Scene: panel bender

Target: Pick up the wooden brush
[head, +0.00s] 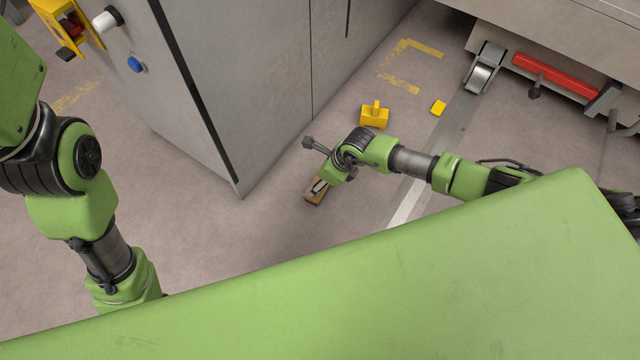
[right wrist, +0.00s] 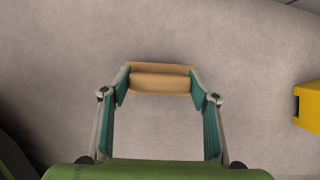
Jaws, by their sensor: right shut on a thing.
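The wooden brush (head: 314,192) is tan and small in the head view, low by the floor near the corner of the grey cabinet. In the right wrist view the brush (right wrist: 160,79) lies across the space between the two fingertips, and both fingers touch its ends. My right gripper (head: 318,186) is shut on the brush; the same gripper (right wrist: 160,84) fills the lower middle of the wrist view. I cannot tell whether the brush still touches the floor. My left arm comes in at the left of the head view, but its gripper is out of sight.
A grey cabinet (head: 255,70) stands left of the brush. A yellow block with a handle (head: 374,117) and a small flat yellow piece (head: 438,107) lie on the floor beyond my right arm. A machine with a caster (head: 484,70) and a red bar (head: 556,74) is at the upper right.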

